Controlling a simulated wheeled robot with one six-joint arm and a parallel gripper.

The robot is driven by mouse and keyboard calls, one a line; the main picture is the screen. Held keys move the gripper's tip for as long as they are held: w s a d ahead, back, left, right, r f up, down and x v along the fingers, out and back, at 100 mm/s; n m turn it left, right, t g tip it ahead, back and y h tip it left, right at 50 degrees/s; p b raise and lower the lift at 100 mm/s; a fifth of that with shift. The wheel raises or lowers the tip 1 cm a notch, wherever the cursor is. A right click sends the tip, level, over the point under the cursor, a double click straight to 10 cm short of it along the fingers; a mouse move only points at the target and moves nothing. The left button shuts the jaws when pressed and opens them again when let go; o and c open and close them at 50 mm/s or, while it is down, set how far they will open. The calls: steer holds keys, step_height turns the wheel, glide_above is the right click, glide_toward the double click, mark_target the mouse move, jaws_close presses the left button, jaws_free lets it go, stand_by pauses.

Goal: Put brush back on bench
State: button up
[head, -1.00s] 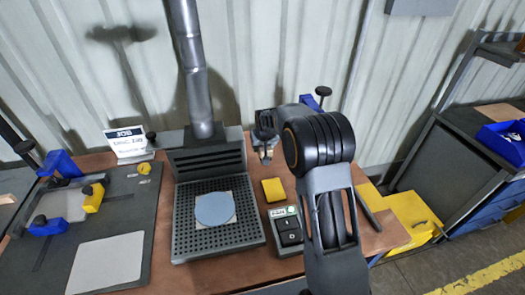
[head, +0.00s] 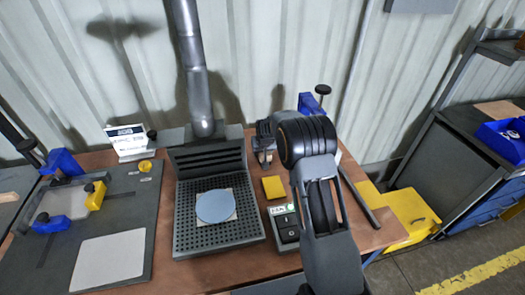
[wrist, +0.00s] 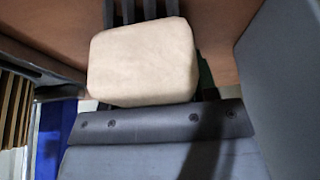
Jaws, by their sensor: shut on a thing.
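My gripper (head: 264,158) hangs over the back of the brown bench (head: 180,277), right of the perforated tray. It looks small there and its fingers are hard to make out. In the wrist view a pale, rounded block (wrist: 143,62) sits close to the camera, in front of a grey plate with screws. I take this block for part of the brush held in my gripper; the rest of the brush and the fingertips are hidden. The brown bench top shows behind the block.
The perforated tray (head: 183,235) holds a blue disc (head: 215,206) under a metal duct (head: 199,95). A yellow block (head: 273,187) and a switch box (head: 288,229) stand to its right. A dark fixture board (head: 135,215) lies left. Some bare bench shows at the right.

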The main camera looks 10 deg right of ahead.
steer(key=shift+f, duration=0.15)
steer(key=o, duration=0.9)
steer(key=shift+r, duration=0.4)
steer(key=b+v, duration=0.1)
steer(key=v, duration=0.9)
steer(key=shift+s+r, duration=0.2)
steer(key=shift+r, duration=0.1)
steer(key=s+r, duration=0.3)
steer(key=s, duration=1.2)
steer(key=s+r, duration=0.3)
steer(key=s, duration=1.3)
steer(key=shift+a+r+g, duration=0.15)
steer(key=shift+r+g, duration=0.15)
steer(key=shift+r, duration=0.1)
